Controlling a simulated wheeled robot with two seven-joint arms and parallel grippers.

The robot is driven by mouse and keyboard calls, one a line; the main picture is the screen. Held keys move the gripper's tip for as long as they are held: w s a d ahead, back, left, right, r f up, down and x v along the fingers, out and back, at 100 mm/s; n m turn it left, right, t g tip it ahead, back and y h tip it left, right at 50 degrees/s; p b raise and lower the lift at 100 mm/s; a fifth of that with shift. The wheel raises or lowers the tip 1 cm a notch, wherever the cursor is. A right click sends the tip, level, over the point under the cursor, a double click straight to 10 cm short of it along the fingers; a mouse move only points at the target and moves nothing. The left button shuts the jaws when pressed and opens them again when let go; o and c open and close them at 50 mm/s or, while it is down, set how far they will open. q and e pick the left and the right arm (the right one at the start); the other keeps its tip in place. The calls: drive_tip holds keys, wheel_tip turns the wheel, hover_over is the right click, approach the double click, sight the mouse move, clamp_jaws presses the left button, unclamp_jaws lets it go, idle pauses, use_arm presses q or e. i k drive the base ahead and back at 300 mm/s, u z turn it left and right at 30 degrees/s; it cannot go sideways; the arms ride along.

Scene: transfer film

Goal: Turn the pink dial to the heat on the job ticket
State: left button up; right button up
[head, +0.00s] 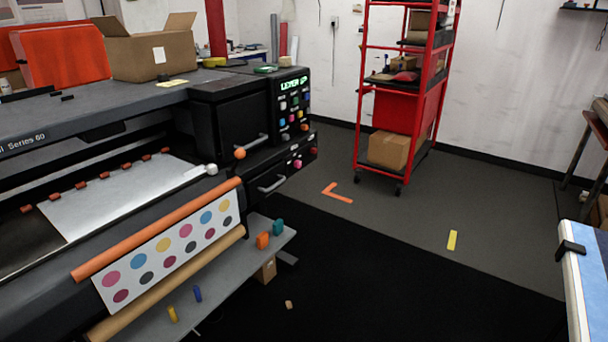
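A large dark printer (105,110) fills the left side. Its black control panel (290,108) faces right and carries several small coloured knobs or buttons and a lit green display (294,84). A small pink round knob (298,163) sits on the lower part of this end, beside a red one; its setting is too small to read. I cannot tell which paper is the job ticket. A white label (159,55) is on the cardboard box, and a yellow slip (172,83) lies on the printer top; neither is legible. Neither of my grippers is in view.
An open cardboard box (150,50) stands on the printer. A red wheeled rack (405,90) stands at the back. A white-edged table (578,290) is at the lower right. The dark floor (390,270) between is mostly clear, with orange and yellow tape marks.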

sight(298, 163)
drive_tip(key=z, duration=0.8)
drive_tip(key=i, duration=2.25)
drive_tip(key=u, duration=1.35)
drive_tip(key=i, duration=0.5)
drive_tip(key=u, duration=0.5)
